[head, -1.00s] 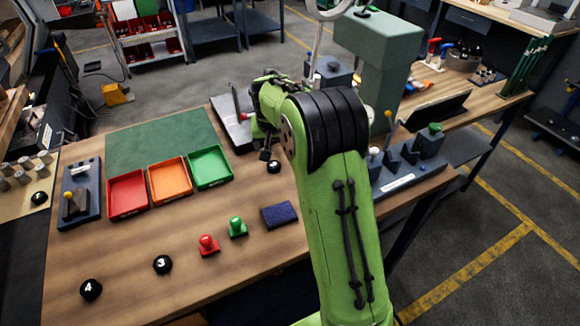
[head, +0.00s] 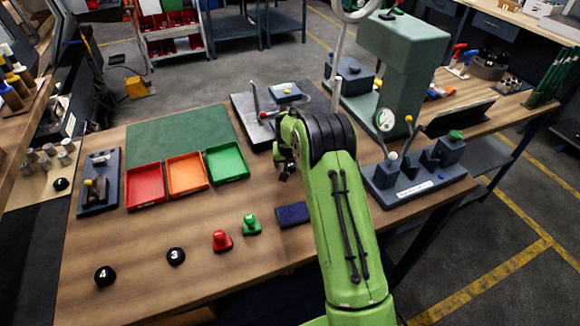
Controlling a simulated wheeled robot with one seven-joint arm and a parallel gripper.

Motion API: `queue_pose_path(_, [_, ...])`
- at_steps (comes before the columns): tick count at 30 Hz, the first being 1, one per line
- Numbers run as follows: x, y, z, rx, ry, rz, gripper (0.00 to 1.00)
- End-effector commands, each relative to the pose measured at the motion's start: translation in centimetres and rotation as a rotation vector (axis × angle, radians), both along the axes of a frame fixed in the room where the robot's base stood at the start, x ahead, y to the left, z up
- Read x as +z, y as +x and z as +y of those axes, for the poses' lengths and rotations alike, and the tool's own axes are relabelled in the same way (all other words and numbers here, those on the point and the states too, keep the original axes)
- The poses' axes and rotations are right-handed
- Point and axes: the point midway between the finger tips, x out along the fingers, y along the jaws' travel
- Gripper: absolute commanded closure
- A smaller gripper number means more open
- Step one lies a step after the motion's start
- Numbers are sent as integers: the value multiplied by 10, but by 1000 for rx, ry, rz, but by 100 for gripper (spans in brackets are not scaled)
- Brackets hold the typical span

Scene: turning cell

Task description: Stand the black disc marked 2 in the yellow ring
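My gripper (head: 285,174) points down over the table, just right of the green tray. Its fingers are small and dark here, and I cannot tell whether they are open or shut. No disc marked 2 can be read; the spot under my gripper, where a black disc lay earlier, is largely hidden by the gripper. A black disc marked 3 (head: 176,256) and a black disc marked 4 (head: 105,276) lie at the table's front left. I cannot make out a yellow ring.
Red (head: 145,187), orange (head: 187,176) and green (head: 227,164) trays stand left of my gripper. A red stamp (head: 222,241), a green stamp (head: 251,225) and a dark blue pad (head: 293,214) stand in front. A grey fixture (head: 418,180) is at right.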

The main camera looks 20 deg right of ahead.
Motion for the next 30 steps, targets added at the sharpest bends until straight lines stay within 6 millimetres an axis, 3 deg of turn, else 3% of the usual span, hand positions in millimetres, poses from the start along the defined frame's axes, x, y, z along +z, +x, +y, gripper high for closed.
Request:
queue_pose_path(1, [0, 0, 0, 0, 0, 0, 35])
queue_pose_path(14, [1, 0, 0, 0, 0, -1, 99])
queue_pose_path(20, [5, 1, 0, 0, -1, -3, 99])
queue_pose_path(30, [82, 1, 0, 1, -1, -5, 99])
